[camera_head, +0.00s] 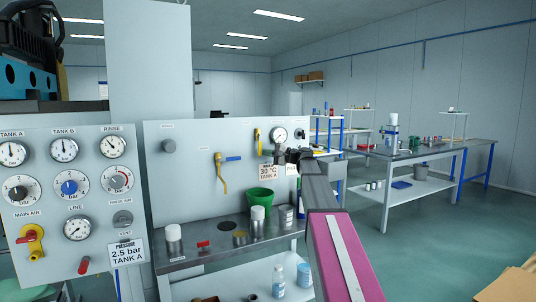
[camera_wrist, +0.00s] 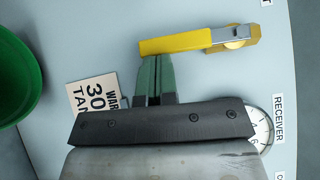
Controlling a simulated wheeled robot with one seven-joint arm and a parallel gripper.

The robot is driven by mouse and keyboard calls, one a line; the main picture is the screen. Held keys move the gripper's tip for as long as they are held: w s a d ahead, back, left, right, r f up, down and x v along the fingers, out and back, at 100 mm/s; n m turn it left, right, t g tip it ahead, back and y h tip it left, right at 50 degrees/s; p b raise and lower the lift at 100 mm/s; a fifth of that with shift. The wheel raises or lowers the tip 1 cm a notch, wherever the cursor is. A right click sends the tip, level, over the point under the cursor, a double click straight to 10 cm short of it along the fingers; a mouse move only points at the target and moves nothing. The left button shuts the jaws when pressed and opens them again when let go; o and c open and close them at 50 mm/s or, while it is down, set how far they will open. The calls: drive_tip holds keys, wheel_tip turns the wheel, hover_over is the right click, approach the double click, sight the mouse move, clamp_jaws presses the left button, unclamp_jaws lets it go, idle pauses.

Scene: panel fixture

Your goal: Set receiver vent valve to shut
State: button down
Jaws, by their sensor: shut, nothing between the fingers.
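The vent valve by the receiver gauge has a yellow lever (camera_head: 257,139) on the grey panel, left of the round gauge (camera_head: 279,134). The lever hangs down from its pivot. In the wrist view the yellow lever (camera_wrist: 178,44) runs left from its metal pivot piece. The gauge, partly hidden there by my gripper, has a RECEIVER label (camera_wrist: 279,119) beside it. My gripper (camera_head: 279,154) is shut and empty, to the right of the lever's lower end. Its green fingertips (camera_wrist: 154,62) lie right beside the lever's free end; I cannot tell whether they touch.
A 30 °C TANK A warning card (camera_wrist: 93,98) is on the panel close to my fingers. Below stands a green bucket (camera_head: 260,201) on a metal shelf with cans. A gauge panel (camera_head: 95,180) stands further left.

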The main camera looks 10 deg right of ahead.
drive_tip(key=shift+a, duration=0.1)
drive_tip(key=a+m+t+y, duration=0.1)
drive_tip(key=a+m+t, duration=0.1)
drive_tip(key=m, duration=0.1)
drive_tip(key=s+a+m+t, duration=0.1)
drive_tip(key=m+t, duration=0.1)
drive_tip(key=s+a+m+t+y, duration=0.1)
drive_tip(key=a+m+t, duration=0.1)
drive_tip(key=m, duration=0.1)
drive_tip(key=shift+a+m+y, duration=0.3)
drive_tip(key=shift+s+a+r, duration=0.15)
drive_tip(key=shift+a+r, duration=0.2)
drive_tip(key=shift+a, duration=0.15)
drive_tip(key=shift+s+a+r, duration=0.1)
drive_tip(key=shift+a+r, duration=0.2)
drive_tip(key=shift+a, duration=0.2)
drive_tip(key=m+t, duration=0.2)
drive_tip(key=shift+s+a+r+m, duration=0.15)
drive_tip(key=shift+a+r+m, duration=0.15)
drive_tip(key=shift+a+r, duration=0.1)
drive_tip(key=shift+s+a+r, duration=0.1)
drive_tip(key=shift+a+r, duration=0.3)
drive_tip(key=shift+r, duration=0.25)
drive_tip(key=shift+s+a+r, duration=0.1)
drive_tip(key=shift+a+r, duration=0.25)
drive_tip(key=shift+r, duration=0.35)
